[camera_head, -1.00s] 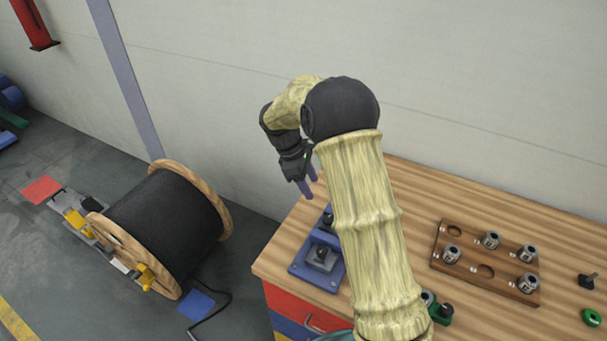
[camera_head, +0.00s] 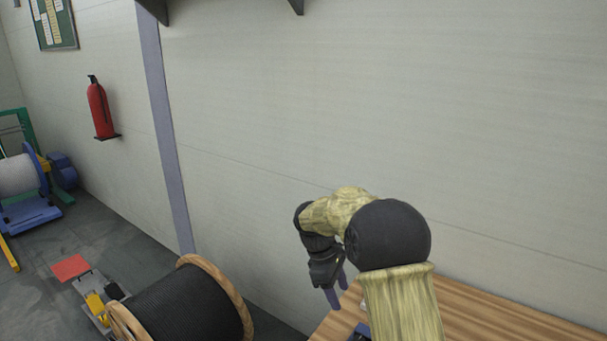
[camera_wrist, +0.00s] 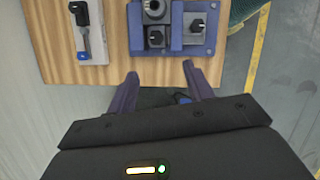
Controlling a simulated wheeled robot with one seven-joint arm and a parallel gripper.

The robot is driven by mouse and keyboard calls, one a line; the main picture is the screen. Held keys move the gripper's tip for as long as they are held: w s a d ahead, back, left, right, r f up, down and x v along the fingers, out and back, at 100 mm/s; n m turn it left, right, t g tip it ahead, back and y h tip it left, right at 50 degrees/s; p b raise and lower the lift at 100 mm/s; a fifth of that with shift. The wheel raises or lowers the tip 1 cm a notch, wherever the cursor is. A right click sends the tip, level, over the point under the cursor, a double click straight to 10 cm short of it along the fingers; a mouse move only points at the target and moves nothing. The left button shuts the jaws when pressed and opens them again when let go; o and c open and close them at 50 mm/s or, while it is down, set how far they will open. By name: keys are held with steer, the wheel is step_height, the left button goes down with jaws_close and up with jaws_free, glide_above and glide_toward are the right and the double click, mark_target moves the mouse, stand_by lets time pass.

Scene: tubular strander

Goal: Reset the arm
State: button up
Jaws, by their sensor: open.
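My gripper (camera_head: 338,290) is at the bent end of my arm, pointing down near the back left corner of the wooden bench (camera_head: 480,312). In the wrist view my gripper (camera_wrist: 160,90) shows two purple fingers spread wide with nothing between them. My arm hides part of the bench in the head view.
A black cable reel (camera_head: 190,305) stands left of the bench. A fire extinguisher (camera_head: 100,108) hangs on the wall.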

steer(key=s+d+m+t+y, duration=0.2)
steer(key=s+m, duration=0.4)
steer(key=s, duration=0.5)
steer(key=s+d+m+t+y, duration=0.1)
steer(key=s+d+m+t, duration=0.1)
steer(key=s+m, duration=0.5)
steer(key=s+d, duration=0.1)
steer(key=s, duration=0.3)
steer(key=shift+d+f+y, duration=0.25)
steer(key=shift+f+y, duration=0.05)
steer(key=shift+y, duration=0.1)
